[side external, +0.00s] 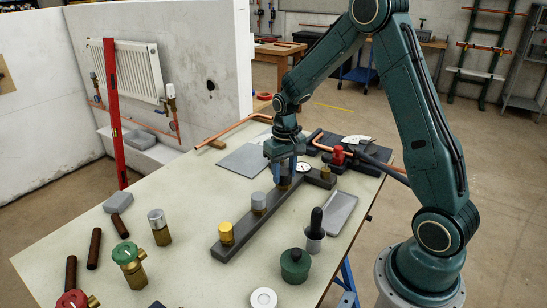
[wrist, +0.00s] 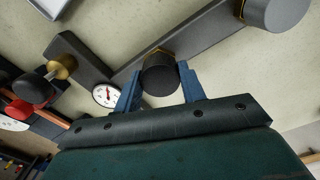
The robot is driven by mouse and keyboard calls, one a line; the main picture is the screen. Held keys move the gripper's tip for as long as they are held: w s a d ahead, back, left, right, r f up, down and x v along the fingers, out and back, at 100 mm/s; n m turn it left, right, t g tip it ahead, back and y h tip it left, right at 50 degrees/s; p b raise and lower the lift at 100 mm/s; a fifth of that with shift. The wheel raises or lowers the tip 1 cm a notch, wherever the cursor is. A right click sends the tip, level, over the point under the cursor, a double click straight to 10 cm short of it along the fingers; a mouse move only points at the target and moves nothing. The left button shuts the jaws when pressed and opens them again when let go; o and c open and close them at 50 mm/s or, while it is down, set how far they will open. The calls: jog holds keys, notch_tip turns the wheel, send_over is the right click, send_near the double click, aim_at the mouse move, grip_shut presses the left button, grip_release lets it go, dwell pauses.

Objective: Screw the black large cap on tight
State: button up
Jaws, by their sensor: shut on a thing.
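The black cap (wrist: 160,78) sits between the blue fingers of my gripper (wrist: 159,68) in the wrist view. The gripper is shut on its sides. A thin brass-coloured edge shows at the cap's far side, where it meets the dark bar (wrist: 205,33). In the side external view my gripper (side external: 284,170) points down over the far part of the dark bar (side external: 242,233), and the fingers mostly hide the cap. I cannot tell how far down the thread the cap sits.
A silver cap (side external: 258,201) and a brass cap (side external: 226,233) stand nearer on the bar. A dial gauge (wrist: 106,95) lies close to my left finger.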

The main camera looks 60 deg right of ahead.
aim_at(284, 172)
jog(key=shift+m, duration=2.6)
jog(key=o, duration=0.9)
jog(key=shift+r, duration=0.1)
jog(key=shift+r, duration=3.4)
jog(key=shift+r, duration=0.1)
